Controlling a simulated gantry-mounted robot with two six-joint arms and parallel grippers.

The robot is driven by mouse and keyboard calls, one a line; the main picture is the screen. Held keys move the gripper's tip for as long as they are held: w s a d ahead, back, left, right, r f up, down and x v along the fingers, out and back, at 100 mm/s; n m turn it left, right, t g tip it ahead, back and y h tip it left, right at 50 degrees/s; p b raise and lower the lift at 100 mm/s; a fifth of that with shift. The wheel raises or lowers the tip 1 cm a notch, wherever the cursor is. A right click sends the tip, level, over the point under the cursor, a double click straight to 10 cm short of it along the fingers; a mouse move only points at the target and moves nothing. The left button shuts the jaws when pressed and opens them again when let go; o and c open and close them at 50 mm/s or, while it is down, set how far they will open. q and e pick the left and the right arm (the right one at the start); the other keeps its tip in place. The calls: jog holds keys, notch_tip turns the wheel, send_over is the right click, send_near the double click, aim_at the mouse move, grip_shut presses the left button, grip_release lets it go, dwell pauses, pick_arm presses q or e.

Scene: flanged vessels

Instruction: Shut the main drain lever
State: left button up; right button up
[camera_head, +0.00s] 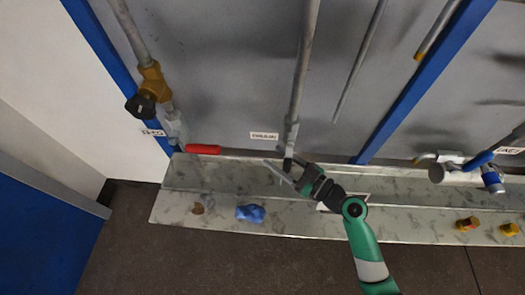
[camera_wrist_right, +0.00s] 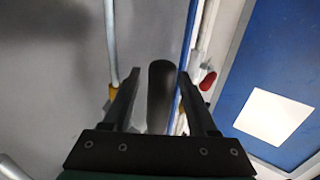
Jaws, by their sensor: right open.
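My right gripper (camera_head: 279,161) is open at the lower end of the middle pipe in the head view, with its fingers pointing up and left. A dark handle (camera_head: 288,164) hangs below the valve (camera_head: 291,137) on that pipe, close to the fingertips. In the right wrist view, the black rounded handle (camera_wrist_right: 161,97) shows between the two open fingers (camera_wrist_right: 158,74); contact is unclear. A red-handled lever (camera_head: 203,149) lies level to the left; a red end (camera_wrist_right: 208,80) also shows in the wrist view. The labels are too small to read surely, so which lever is the main drain is unclear. My left gripper is out of view.
A marbled ledge (camera_head: 180,207) runs below the pipes, bearing a blue lump (camera_head: 250,213) and yellow-red pieces (camera_head: 467,224). Blue uprights (camera_head: 420,82) flank the grey panel. A brass valve (camera_head: 154,83) is at left, a blue-handled valve (camera_head: 478,160) at right.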

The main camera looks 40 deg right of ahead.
jog(key=shift+w, duration=0.25)
jog(key=shift+s, duration=0.2)
jog(key=shift+c, duration=0.5)
grip_shut()
dwell(0.6)
